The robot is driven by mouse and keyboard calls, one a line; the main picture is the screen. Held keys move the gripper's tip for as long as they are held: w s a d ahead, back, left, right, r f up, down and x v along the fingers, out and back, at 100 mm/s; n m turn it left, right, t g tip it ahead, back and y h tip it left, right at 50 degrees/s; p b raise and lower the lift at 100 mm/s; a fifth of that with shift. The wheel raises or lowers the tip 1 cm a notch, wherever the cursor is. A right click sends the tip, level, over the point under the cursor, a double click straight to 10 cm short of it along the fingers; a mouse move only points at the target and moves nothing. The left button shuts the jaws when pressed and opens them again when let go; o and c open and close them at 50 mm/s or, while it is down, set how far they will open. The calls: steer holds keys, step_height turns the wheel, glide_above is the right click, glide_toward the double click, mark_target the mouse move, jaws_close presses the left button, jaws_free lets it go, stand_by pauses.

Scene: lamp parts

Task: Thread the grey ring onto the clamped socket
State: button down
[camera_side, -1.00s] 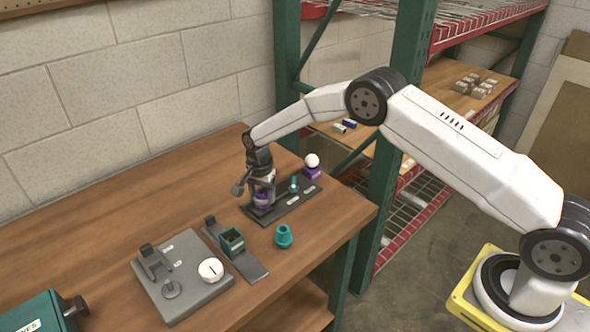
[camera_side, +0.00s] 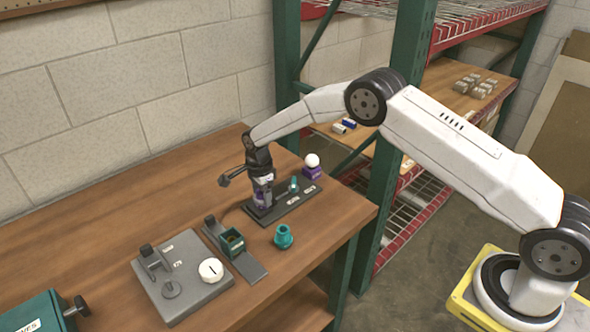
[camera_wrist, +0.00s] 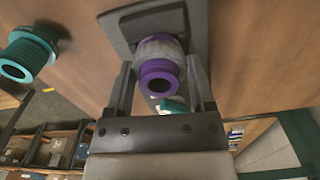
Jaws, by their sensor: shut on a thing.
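My gripper (camera_wrist: 158,62) points down at the left end of a dark base strip (camera_side: 287,209). A purple socket (camera_wrist: 159,75) stands there, its round opening toward the wrist camera. The grey ring (camera_wrist: 158,47) shows around it, farther from the camera than the purple rim. My two fingers are on opposite sides of the ring, shut on it. In the side view the purple socket (camera_side: 261,202) is mostly hidden by my gripper. I cannot tell how far the ring is threaded.
A loose teal socket (camera_side: 284,236) stands in front of the strip and shows in the wrist view (camera_wrist: 27,58). A small teal part (camera_side: 294,184) and a white ball on a purple base (camera_side: 312,166) are to the right. A teal box (camera_side: 231,241) and grey plate (camera_side: 182,304) are in front.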

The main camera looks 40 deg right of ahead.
steer(key=shift+w, duration=0.1)
steer(key=m, duration=0.4)
steer(key=shift+m, duration=1.5)
steer(key=shift+m, duration=0.9)
jaws_free()
steer(key=shift+m, duration=0.3)
step_height(320, 180, up, 8)
